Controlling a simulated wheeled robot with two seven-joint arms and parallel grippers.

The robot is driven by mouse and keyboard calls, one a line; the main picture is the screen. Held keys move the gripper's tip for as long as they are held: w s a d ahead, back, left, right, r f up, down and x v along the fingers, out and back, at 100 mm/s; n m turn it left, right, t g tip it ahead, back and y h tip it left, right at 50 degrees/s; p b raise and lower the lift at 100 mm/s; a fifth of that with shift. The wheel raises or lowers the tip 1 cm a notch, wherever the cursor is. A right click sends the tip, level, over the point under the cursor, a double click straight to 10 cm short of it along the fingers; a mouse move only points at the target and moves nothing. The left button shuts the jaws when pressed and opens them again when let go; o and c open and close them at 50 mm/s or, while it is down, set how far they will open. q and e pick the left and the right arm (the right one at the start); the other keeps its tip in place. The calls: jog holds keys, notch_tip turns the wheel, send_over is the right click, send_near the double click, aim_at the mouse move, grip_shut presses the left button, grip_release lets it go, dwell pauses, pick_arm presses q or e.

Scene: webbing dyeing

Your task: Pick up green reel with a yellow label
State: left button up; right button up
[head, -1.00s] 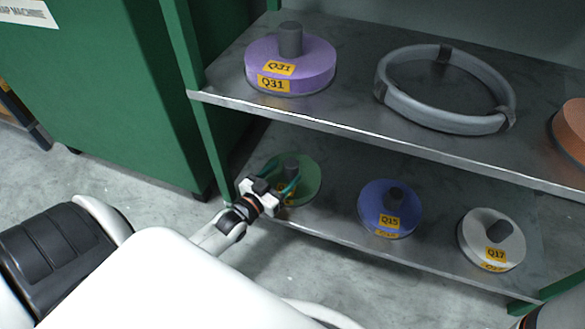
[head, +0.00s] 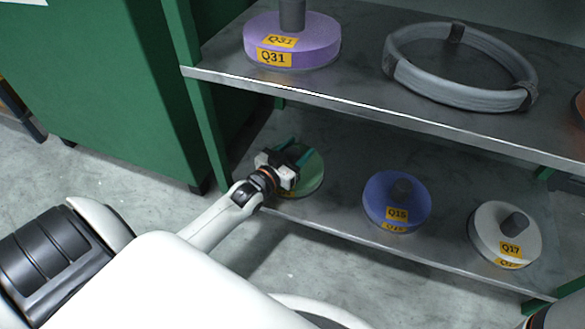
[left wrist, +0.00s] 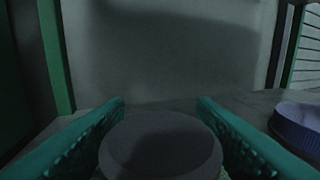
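The green reel (head: 314,178) lies flat at the left end of the lower shelf. My left gripper covers much of it, and only a sliver of its yellow label (head: 287,194) shows. My left gripper (head: 292,153) is over the reel with its teal fingers apart. In the left wrist view, the reel's dark grey hub (left wrist: 160,148) stands between the two fingers, close to both. The fingers look open around it, and no firm grip shows. My right gripper is out of view.
A blue reel (head: 383,212) and a white reel (head: 490,236) lie to the right on the lower shelf (head: 345,160). The upper shelf (head: 350,70) overhangs, with a purple reel (head: 310,48) and a grey ring (head: 405,78). A green cabinet (head: 90,90) stands left.

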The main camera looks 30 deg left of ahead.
pick_arm(q)
grip_shut()
